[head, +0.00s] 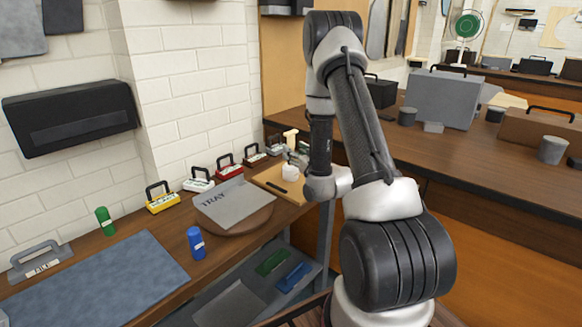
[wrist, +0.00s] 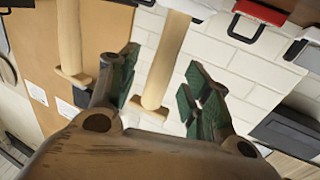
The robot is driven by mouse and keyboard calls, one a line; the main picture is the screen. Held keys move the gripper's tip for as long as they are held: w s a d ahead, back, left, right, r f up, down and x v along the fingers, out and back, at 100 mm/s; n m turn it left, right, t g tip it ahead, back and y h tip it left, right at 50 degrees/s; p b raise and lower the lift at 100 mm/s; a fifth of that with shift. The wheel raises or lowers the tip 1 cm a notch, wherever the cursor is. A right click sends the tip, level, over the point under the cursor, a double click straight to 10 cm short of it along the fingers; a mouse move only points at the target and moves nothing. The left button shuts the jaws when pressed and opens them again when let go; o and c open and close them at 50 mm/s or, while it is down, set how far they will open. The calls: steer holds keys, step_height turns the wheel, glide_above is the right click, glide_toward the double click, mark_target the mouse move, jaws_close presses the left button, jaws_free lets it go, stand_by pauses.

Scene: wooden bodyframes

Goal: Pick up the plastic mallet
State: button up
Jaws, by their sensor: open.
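My gripper (wrist: 163,88) is open in the wrist view, its green-padded fingers spread apart. A pale wooden-looking handle (wrist: 168,58) with a short crosspiece at its lower end shows in the gap between them. A second similar handle (wrist: 70,35) stands left of the left finger. The heads are mostly cut off at the top edge, so I cannot tell which is the plastic mallet. In the head view a small cream T-shaped tool (head: 290,137) shows at the bench's far end, beside my wrist. My fingers are largely hidden there.
A wooden board (head: 262,178) lies near my wrist, beside a grey tray (head: 232,203) on a round stand. Several padlock-like blocks, including a red one (head: 228,167), line the wall. A blue cylinder (head: 196,243) and green cylinder (head: 105,221) stand nearer. The blue mat (head: 95,285) is clear.

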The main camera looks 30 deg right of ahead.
mark_target(293, 149)
steer(key=w, duration=0.3)
steer(key=shift+w+a+r, duration=0.1)
steer(key=shift+w, duration=0.1)
jaws_close()
steer(key=shift+r, duration=0.15)
